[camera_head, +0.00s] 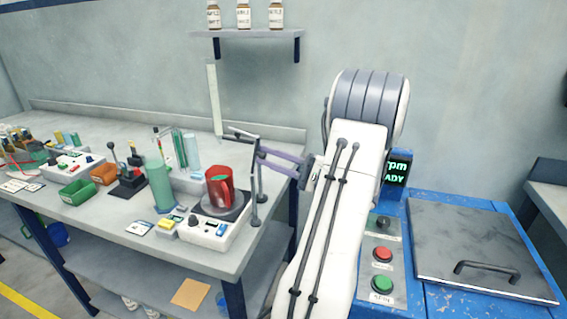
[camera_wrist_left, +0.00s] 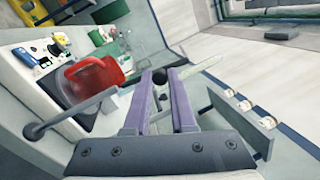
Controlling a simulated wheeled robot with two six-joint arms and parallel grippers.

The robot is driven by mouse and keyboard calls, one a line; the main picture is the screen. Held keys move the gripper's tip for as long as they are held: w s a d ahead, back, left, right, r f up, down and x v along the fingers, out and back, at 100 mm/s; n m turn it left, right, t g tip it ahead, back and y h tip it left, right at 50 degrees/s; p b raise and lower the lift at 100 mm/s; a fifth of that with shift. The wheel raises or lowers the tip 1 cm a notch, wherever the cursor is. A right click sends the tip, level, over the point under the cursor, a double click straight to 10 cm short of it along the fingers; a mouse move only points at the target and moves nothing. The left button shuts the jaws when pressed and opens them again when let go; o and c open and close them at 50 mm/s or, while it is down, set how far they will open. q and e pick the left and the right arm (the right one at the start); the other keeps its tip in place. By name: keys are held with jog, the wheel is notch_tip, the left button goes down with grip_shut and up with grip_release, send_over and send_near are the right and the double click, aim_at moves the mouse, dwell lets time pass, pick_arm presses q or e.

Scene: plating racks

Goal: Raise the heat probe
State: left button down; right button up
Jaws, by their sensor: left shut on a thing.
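A thin grey stand (camera_head: 259,182) rises at the right of the white hotplate (camera_head: 198,234). A dark arm (camera_head: 240,135) at its top reaches left, above the red vessel (camera_head: 219,187) on the plate. My left gripper (camera_head: 262,156) has purple fingers at the top of this stand. In the left wrist view, its fingers (camera_wrist_left: 159,80) close on a small dark knob (camera_wrist_left: 158,75), which seems to be the heat probe's. The fingers hide part of it. The probe's lower end is not clear. My right gripper is not in view.
A green cylinder (camera_head: 158,186), bins and small tools crowd the bench left of the hotplate. A tall pale strip (camera_head: 213,98) stands behind. A wall shelf (camera_head: 245,33) holds bottles. A blue machine (camera_head: 465,303) with a grey lid (camera_head: 475,240) stands at right.

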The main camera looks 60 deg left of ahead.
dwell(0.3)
pick_arm(q)
jog(key=c, duration=0.7)
grip_release()
jog(key=shift+s, duration=0.1)
jog(key=shift+c, duration=0.2)
jog(key=b+v, duration=0.2)
jog(key=v, duration=0.8)
jog(key=shift+w+d, duration=0.2)
